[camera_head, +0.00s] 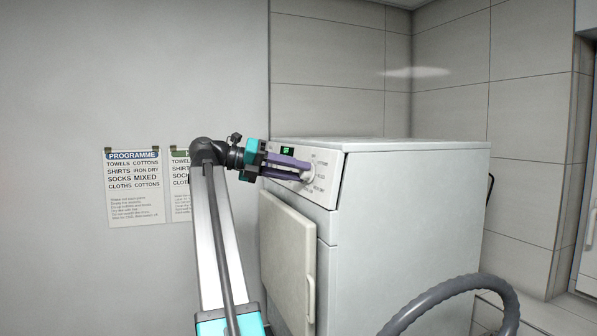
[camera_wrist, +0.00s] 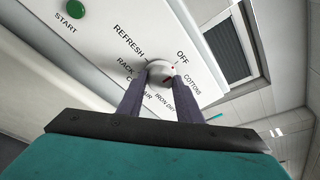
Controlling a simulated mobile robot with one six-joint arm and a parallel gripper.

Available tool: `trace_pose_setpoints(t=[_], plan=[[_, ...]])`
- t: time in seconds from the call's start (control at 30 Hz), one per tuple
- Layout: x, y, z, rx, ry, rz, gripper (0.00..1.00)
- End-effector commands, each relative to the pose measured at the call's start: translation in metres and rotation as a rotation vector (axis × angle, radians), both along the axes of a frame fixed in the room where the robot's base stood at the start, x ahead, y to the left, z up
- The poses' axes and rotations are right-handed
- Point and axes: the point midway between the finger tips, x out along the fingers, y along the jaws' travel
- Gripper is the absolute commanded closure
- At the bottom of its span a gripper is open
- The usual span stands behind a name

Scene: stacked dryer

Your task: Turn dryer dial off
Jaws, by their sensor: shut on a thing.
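The white dryer (camera_head: 400,205) stands at the centre right in the head view, with its control panel (camera_head: 285,150) facing left. Its round white dial (camera_wrist: 160,71) shows in the wrist view, ringed by labels including REFRESH, OFF, COTTONS, IRON DRY and RACK. My gripper (camera_head: 303,170) reaches the panel from the left. In the wrist view its two purple fingers (camera_wrist: 161,80) are shut on the dial, one on each side. The fingers hide some lettering.
The dryer's door (camera_head: 288,260) is below the panel. A green START button (camera_wrist: 76,8) is at the upper left in the wrist view. Programme posters (camera_head: 135,188) hang on the left wall. A grey hose (camera_head: 450,292) curves in front at the lower right.

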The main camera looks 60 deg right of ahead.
Motion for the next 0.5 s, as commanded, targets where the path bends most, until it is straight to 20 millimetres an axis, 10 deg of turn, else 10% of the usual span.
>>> trace_pose_setpoints(t=[0.5], plan=[[-0.0007,0.0016,-0.0023,0.029,0.033,0.002,0.9]])
